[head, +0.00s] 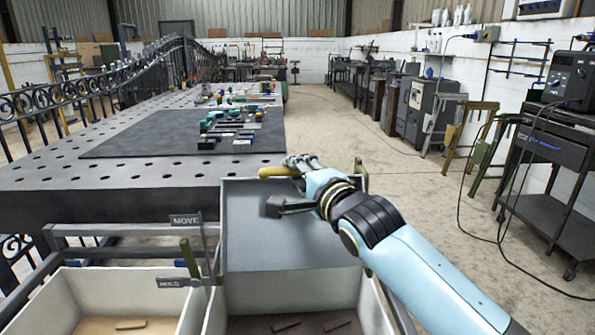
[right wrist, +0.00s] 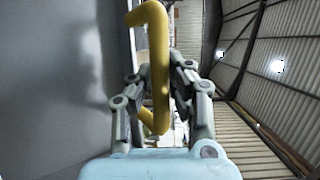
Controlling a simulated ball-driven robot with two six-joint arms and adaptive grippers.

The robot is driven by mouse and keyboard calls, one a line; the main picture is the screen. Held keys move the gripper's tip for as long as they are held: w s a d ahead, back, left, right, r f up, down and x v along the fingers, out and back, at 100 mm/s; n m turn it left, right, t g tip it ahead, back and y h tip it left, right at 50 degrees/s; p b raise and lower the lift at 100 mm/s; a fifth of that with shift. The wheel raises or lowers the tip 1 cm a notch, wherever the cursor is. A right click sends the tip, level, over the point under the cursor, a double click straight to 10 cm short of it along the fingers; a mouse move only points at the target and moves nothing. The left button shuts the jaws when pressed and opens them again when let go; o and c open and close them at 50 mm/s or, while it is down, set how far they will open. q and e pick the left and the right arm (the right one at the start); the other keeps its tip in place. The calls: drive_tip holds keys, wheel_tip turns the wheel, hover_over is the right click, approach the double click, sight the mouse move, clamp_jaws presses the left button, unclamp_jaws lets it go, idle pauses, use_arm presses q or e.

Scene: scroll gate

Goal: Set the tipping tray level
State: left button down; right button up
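The grey tipping tray (head: 280,238) stands in front of me, its floor sloping down toward the bins at the near side. A yellow handle (head: 277,172) sits at its far edge and also shows in the right wrist view (right wrist: 158,50). My right gripper (head: 298,163) is at this handle. In the right wrist view its fingers (right wrist: 160,85) lie on both sides of the yellow bar and appear closed on it. The tray's grey wall fills the left of that view. My right forearm hides the tray's right side. My left gripper is not in view.
A MOVE sign (head: 185,219), a HOLD sign (head: 173,283) and a green lever (head: 190,258) are left of the tray. A perforated table (head: 110,175) stands behind; open floor lies right.

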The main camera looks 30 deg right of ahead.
clamp_jaws()
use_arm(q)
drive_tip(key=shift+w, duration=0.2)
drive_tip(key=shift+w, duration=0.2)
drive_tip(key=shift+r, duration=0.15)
